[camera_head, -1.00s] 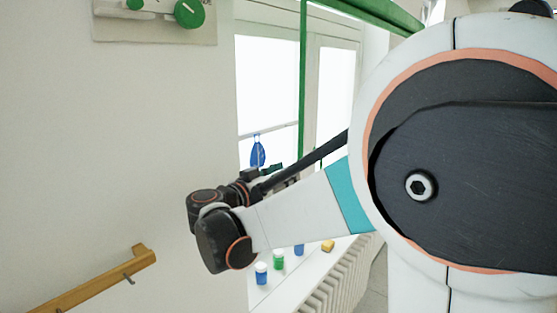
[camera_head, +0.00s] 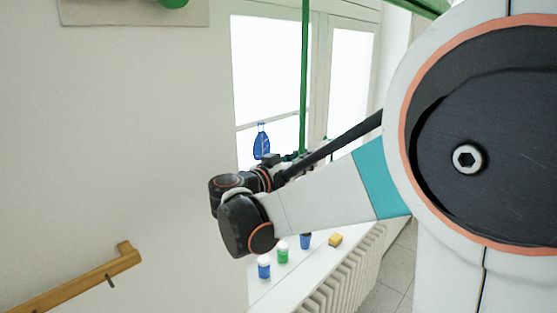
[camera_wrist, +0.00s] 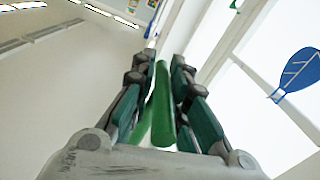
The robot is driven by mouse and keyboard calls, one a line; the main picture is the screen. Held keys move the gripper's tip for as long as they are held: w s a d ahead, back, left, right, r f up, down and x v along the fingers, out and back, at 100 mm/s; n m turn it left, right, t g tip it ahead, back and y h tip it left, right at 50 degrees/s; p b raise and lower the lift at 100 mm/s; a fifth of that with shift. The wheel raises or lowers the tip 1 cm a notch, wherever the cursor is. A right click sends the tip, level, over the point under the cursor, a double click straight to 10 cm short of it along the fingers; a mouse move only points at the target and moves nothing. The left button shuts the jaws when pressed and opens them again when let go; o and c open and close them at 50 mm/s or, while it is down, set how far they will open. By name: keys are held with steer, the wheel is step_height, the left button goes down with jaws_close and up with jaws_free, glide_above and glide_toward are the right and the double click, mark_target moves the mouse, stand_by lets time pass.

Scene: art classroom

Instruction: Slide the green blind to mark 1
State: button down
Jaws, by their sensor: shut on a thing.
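The green blind shows as a slim upright green bar (camera_head: 305,75) in front of the window in the head view. In the wrist view a green rod (camera_wrist: 162,110) runs between the fingers of my gripper (camera_wrist: 164,66). My gripper (camera_head: 283,162) is shut on this rod near the bar's lower end. The robot's arm hides part of this area in the head view. A green rail (camera_head: 420,6) crosses the top. I can make out no mark 1 in either view.
A wooden handrail (camera_head: 85,283) is on the left wall. A plate with a green knob (camera_head: 173,3) is above.

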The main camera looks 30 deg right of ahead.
step_height(320, 180, down, 25)
steer(key=b, duration=1.9)
steer(key=shift+w, duration=0.1)
steer(key=c, duration=1.6)
jaws_free()
steer(key=shift+a, duration=0.1)
steer(key=v, duration=1.2)
steer(key=shift+w, duration=0.1)
